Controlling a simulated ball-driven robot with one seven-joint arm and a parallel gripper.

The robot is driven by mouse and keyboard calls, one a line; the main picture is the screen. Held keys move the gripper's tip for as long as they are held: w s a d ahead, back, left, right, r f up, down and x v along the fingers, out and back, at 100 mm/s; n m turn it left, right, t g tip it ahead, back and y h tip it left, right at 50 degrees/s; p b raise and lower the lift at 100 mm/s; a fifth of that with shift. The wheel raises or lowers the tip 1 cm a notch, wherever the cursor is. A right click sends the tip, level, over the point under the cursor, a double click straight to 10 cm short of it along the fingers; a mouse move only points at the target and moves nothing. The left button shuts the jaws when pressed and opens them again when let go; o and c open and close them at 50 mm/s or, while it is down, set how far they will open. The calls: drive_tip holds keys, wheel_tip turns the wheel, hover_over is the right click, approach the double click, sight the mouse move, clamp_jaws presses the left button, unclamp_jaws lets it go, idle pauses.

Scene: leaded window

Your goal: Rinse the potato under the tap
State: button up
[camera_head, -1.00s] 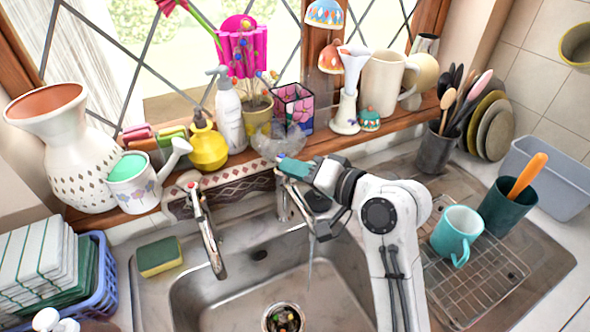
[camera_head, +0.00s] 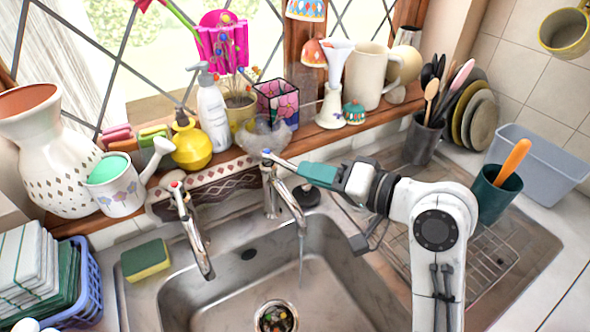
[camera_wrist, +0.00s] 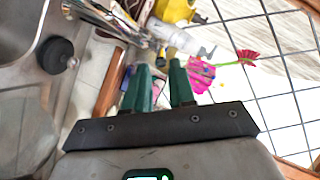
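No potato can be made out in either view.
A left-hand tap (camera_head: 190,230) and a sponge (camera_head: 146,259) are at the sink's left. The drain basket (camera_head: 275,317) holds coloured scraps. Crowded sill items, including a yellow bottle (camera_head: 190,145), stand behind the taps. A green pot (camera_head: 494,196) stands right of my arm.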

drive_tip(key=shift+v, duration=1.5)
